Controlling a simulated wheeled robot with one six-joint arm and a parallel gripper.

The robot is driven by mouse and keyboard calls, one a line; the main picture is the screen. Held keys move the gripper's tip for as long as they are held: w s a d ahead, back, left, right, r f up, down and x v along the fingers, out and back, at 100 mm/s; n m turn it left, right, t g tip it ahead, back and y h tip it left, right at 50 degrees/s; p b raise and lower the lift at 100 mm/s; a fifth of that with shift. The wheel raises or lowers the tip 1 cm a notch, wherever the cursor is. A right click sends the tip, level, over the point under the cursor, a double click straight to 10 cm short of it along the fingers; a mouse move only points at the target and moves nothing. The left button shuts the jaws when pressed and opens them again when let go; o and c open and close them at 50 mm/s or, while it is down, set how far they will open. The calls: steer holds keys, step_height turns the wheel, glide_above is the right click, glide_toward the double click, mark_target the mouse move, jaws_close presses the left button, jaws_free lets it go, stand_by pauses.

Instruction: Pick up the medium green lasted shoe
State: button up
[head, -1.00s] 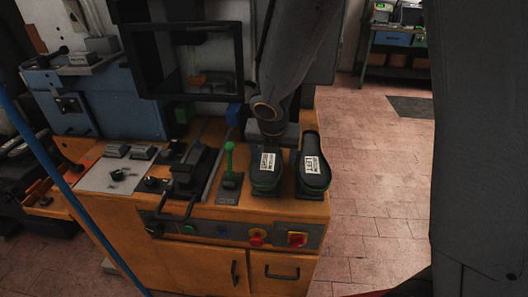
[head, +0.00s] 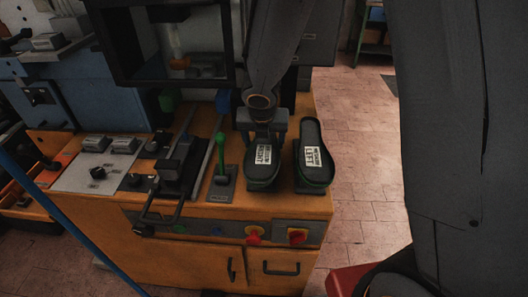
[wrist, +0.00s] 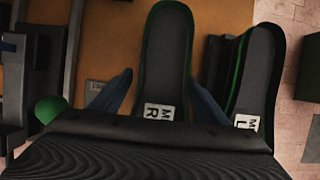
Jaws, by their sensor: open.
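Two dark shoe forms with green edges stand side by side on the orange bench. The left one (head: 263,166) has a white label reading RIGHT; in the wrist view it (wrist: 166,58) is marked M R. The other (head: 313,158) is labelled LEFT; in the wrist view it (wrist: 257,75) is marked M L. My gripper (head: 262,124) is over the far end of the RIGHT shoe. In the wrist view my gripper (wrist: 159,97) is open, with one finger on each side of that shoe. The right finger lies in the gap between the shoes. Contact cannot be told.
A green-knobbed lever (head: 220,150) stands just left of the shoes. A black clamp mechanism (head: 180,165) is further left. A dark frame (head: 168,85) rises behind. Open tiled floor (head: 365,170) lies right of the bench.

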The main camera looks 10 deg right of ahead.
steer(key=shift+x, duration=0.9)
steer(key=shift+s, duration=0.1)
steer(key=shift+c, duration=0.2)
steer(key=shift+r, duration=0.1)
steer(key=c, duration=1.3)
